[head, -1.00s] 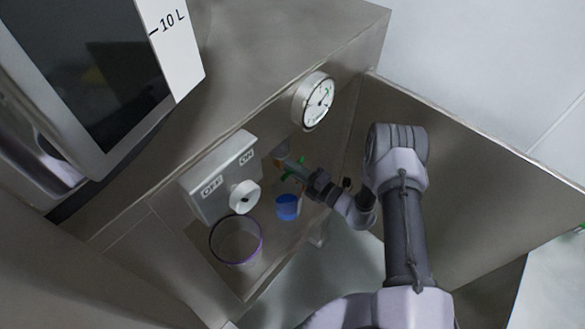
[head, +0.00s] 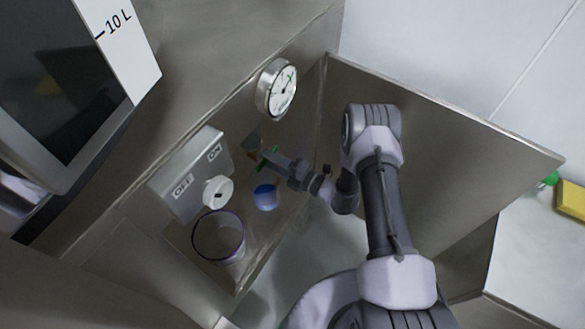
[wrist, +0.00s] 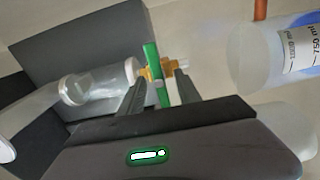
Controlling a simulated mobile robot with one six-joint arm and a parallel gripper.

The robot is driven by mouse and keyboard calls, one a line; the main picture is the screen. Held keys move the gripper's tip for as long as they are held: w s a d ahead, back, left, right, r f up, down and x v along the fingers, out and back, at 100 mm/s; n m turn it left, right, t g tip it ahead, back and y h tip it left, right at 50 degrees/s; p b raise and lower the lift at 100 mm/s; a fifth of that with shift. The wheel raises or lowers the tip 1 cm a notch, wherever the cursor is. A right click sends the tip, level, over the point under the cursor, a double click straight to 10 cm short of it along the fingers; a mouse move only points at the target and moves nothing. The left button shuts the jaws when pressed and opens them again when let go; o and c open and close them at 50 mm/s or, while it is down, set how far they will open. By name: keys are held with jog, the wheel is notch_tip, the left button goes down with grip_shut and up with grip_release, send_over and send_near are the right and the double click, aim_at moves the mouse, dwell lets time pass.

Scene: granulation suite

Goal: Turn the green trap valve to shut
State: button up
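The green trap valve handle (wrist: 152,62) stands upright in the wrist view on a brass fitting, beside a clear cylindrical trap (wrist: 95,82). My gripper (wrist: 162,78) has its two fingers apart, with the handle between their tips and closer to the left finger. Whether a finger touches the handle is unclear. In the head view, the green handle (head: 267,157) is small at the end of my gripper (head: 272,160), under the gauge. My gripper partly hides the valve there.
A pressure gauge (head: 277,89), an OFF/ON switch box (head: 190,178) with a white knob (head: 217,191), a purple-rimmed container (head: 219,237) and a blue-topped vessel (head: 265,197) crowd the bay. A metal side panel (head: 430,150) stands right of my arm. A labelled bottle (wrist: 270,55) is close at right.

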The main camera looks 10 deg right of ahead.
jog(key=p+v, duration=0.3)
jog(key=v, duration=1.2)
jog(key=shift+s+d, duration=0.2)
